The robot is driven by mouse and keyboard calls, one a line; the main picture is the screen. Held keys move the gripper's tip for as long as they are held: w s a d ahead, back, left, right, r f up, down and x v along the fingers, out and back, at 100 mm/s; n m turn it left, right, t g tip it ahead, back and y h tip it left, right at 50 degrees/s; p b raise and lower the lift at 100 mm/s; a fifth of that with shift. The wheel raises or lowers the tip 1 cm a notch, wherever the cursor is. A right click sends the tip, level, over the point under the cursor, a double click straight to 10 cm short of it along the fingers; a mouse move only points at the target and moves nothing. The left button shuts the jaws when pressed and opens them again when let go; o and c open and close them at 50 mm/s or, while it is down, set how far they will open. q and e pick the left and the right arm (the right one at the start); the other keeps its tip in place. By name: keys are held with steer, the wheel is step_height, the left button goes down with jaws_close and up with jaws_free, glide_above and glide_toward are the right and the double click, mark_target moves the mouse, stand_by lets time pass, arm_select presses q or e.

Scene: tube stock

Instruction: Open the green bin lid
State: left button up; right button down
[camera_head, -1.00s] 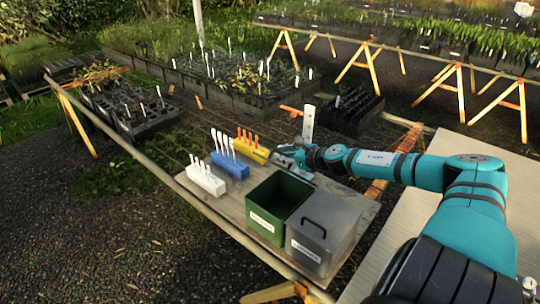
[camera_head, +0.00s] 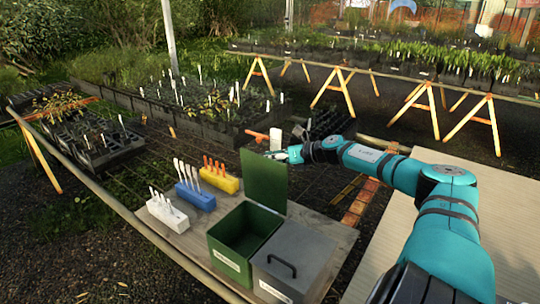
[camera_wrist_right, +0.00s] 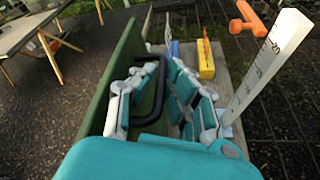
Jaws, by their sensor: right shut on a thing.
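The green bin (camera_head: 227,258) stands near the front edge of the bench with its dark inside showing. Its green lid (camera_head: 264,184) stands up roughly vertical along the bin's far side. My right gripper (camera_head: 287,154) is at the lid's upper right edge, behind it. In the right wrist view my right gripper (camera_wrist_right: 152,92) is shut on the lid's black handle (camera_wrist_right: 150,112), with the green lid (camera_wrist_right: 117,72) just left of the fingers. The handle is hidden in the head view. My left gripper is not in view.
A closed grey bin (camera_head: 306,252) with a black handle touches the green bin's right side. White (camera_head: 168,217), blue (camera_head: 196,197) and yellow (camera_head: 219,180) tube racks stand to the left. A white graduated post (camera_head: 276,139) with an orange part (camera_head: 257,136) rises beyond the lid.

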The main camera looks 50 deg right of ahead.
steer(key=shift+d, duration=0.25)
steer(key=c, duration=1.7)
jaws_free()
step_height(320, 180, up, 10)
steer(key=shift+w, duration=0.1)
steer(key=shift+a+f, duration=0.1)
